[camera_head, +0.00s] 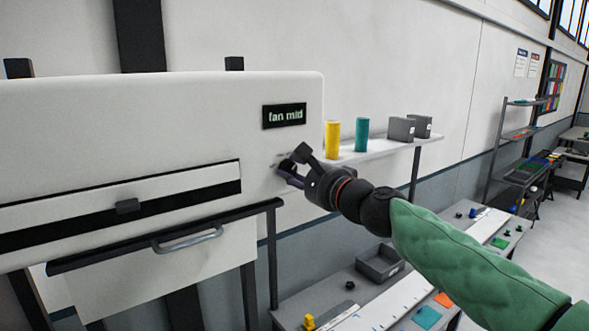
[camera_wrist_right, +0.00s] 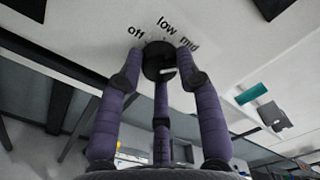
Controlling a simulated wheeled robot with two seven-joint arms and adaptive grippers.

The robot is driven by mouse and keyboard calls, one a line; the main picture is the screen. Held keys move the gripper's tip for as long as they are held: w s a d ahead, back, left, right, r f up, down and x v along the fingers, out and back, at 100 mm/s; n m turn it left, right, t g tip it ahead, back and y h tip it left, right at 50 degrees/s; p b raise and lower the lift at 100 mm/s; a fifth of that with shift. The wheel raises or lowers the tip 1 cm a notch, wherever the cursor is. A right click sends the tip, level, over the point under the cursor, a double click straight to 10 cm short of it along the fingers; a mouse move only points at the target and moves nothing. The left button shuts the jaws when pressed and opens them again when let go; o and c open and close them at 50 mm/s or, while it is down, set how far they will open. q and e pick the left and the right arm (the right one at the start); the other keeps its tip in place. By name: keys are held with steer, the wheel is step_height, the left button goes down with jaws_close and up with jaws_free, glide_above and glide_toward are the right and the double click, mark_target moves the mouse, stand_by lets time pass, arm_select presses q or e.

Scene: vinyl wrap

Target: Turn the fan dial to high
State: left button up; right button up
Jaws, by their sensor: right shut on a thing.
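The fan dial (camera_wrist_right: 157,56) is a small black knob on the white machine's front panel. In the right wrist view, printed labels "off", "low" and "mid" sit around it; a "high" label is not visible. My right gripper (camera_wrist_right: 160,78) is shut on the dial, with its purple fingers on either side of it. In the head view my right gripper (camera_head: 288,170) reaches the panel from the right and mostly hides the dial. The black display (camera_head: 284,116) above it reads "fan mid". My left gripper is not in view.
The white machine (camera_head: 120,130) has a dark slot and a grey handle (camera_head: 188,239) below. A wall shelf (camera_head: 385,149) behind my right gripper holds a yellow cylinder (camera_head: 332,139), a teal cylinder (camera_head: 362,134) and grey boxes. A workbench with small parts stands below my right arm.

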steer(key=m+p, duration=0.1)
steer(key=m, duration=0.5)
steer(key=shift+d+m, duration=0.15)
steer(key=shift+m, duration=0.15)
steer(key=shift+f+m+p, duration=0.2)
steer(key=shift+m+p, duration=0.2)
steer(key=shift+m, duration=0.2)
steer(key=shift+f, duration=0.2)
steer(key=o, duration=1.1)
steer(key=shift+c, duration=0.2)
steer(key=shift+o, duration=0.5)
steer(key=shift+w, duration=0.2)
steer(key=shift+r, duration=0.1)
steer(key=shift+s, duration=0.1)
